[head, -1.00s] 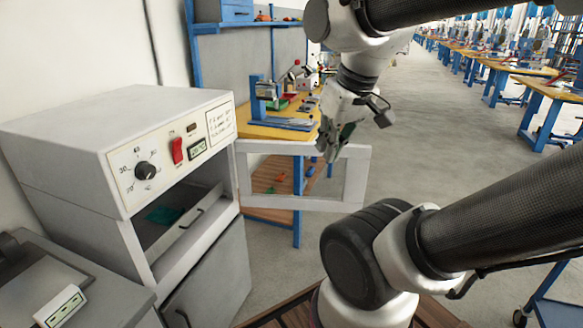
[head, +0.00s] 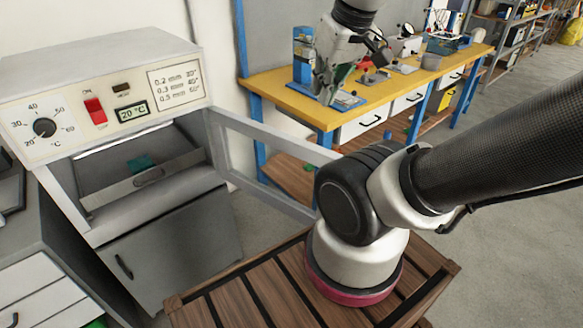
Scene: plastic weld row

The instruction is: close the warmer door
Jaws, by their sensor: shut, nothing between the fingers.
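The warmer (head: 100,60) is a white cabinet at the left with a dial, a red switch and a 20 °C display. Its door (head: 268,133) is a pale frame around a clear pane, hinged at the right of the opening. It stands wide open, reaching out to the right; my arm hides its free end. Inside the open chamber is a tray (head: 150,178) with a teal piece (head: 140,163). My gripper (head: 325,92) is shut and empty, above the door's free end in the picture, against the yellow bench. I see no contact with the door.
The yellow-topped bench (head: 415,90) with tools and drawers stands behind the door. A grey cabinet door (head: 175,250) is below the chamber. My wooden-slatted base fills the front. Open floor lies at right.

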